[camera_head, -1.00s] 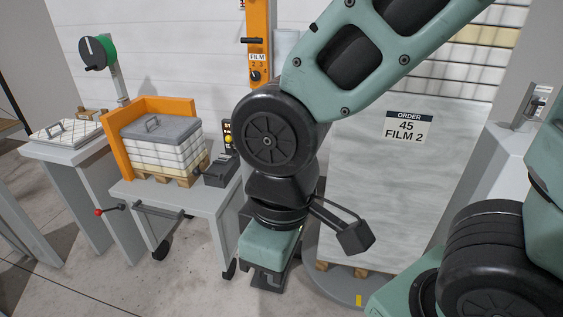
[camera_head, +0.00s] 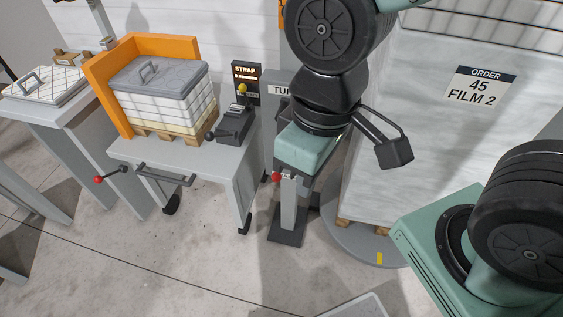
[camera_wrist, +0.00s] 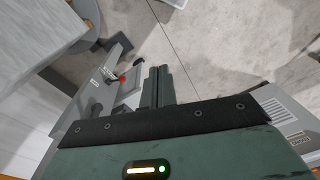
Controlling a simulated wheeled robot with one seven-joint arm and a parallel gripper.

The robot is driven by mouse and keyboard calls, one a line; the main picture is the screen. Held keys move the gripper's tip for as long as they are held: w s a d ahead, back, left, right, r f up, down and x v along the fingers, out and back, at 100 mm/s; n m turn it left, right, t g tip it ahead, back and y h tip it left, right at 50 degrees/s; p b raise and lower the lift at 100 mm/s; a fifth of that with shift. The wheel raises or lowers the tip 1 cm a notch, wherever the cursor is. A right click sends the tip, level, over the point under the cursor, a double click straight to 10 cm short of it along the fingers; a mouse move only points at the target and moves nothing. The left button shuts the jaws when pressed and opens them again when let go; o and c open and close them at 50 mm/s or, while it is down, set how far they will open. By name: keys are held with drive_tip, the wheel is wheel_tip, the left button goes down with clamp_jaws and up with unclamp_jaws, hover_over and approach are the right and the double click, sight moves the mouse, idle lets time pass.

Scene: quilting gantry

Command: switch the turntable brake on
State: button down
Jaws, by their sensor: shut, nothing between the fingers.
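A short grey post (camera_head: 289,205) with a red-knobbed lever (camera_head: 277,176) stands beside the round grey turntable (camera_head: 347,240). A sign behind it, starting "TU", is partly hidden by my arm. In the wrist view the red knob (camera_wrist: 122,78) is on a grey panel, just left of my gripper (camera_wrist: 156,70). My gripper is shut and empty, its fingers together. They look close to the knob but apart from it. In the head view my gripper's green body (camera_head: 306,148) hangs over the post, and its fingertips cannot be made out. The lever's exact setting is unclear.
A tall wrapped load (camera_head: 410,130) labelled "ORDER 45 FILM 2" stands on the turntable. At left, a grey table (camera_head: 190,160) carries a white stack (camera_head: 170,105) and a strap control box (camera_head: 234,122). Another red-knobbed lever (camera_head: 99,179) sticks out at the table's left. Front floor is mostly clear.

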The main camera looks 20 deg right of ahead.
drive_tip(key=w+a+f+m+t+y+p, duration=0.1)
drive_tip(key=w+a+f+m+y+p, duration=0.2)
drive_tip(key=w+m, duration=0.7)
drive_tip(key=w+d+f+m+t+h+p, duration=0.1)
drive_tip(key=w+d+f+m+t+h, duration=0.1)
drive_tip(key=w+d+f+m+h, duration=0.2)
drive_tip(key=w+d+f+m, duration=0.1)
drive_tip(key=w+d+f, duration=0.2)
drive_tip(key=w+d, duration=0.2)
drive_tip(key=shift+w+f+m+t+p, duration=0.3)
drive_tip(key=shift+w+m, duration=0.1)
drive_tip(key=shift+w, duration=0.45)
drive_tip(key=b+x, duration=1)
drive_tip(key=x, duration=1)
drive_tip(key=shift+d, duration=0.3)
drive_tip(key=shift+s+f, duration=0.1)
